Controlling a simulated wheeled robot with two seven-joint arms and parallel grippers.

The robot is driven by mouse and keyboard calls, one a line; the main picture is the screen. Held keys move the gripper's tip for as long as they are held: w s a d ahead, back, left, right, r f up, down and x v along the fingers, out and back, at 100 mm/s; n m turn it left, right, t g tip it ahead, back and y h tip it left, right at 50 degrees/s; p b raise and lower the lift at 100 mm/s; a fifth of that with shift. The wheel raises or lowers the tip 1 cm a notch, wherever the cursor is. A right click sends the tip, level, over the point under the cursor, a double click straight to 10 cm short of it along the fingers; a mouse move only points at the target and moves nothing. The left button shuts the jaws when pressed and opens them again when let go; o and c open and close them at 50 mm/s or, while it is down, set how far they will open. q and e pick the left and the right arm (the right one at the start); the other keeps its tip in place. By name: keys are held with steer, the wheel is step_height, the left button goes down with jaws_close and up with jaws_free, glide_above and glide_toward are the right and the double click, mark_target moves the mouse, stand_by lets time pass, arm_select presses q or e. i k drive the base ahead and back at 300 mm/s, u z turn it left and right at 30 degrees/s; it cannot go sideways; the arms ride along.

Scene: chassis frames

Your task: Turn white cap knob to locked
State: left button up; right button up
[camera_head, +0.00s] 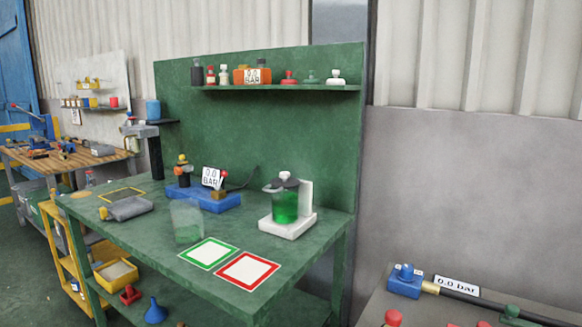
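A small white-capped knob piece (334,76) stands at the right end of the green wall shelf (280,88). On the green workbench, a jar of green liquid (284,205) with a dark lid (285,183) sits in a white stand (287,226). A small pale knob (285,175) tops that lid. I cannot tell which of the two is the task's knob, and no lock marking is readable on either. Neither of my grippers is in view.
A blue block with a "0.0 BAR" sign (212,178) and a clear beaker (186,221) stand on the bench. Green-framed (208,253) and red-framed (247,270) white squares lie empty at its front. A lower table (372,308) at right carries a blue valve (405,281) and hose.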

mark_target(284, 176)
steer(key=u, duration=0.45)
steer(key=i, duration=0.85)
steer(key=u, duration=0.6)
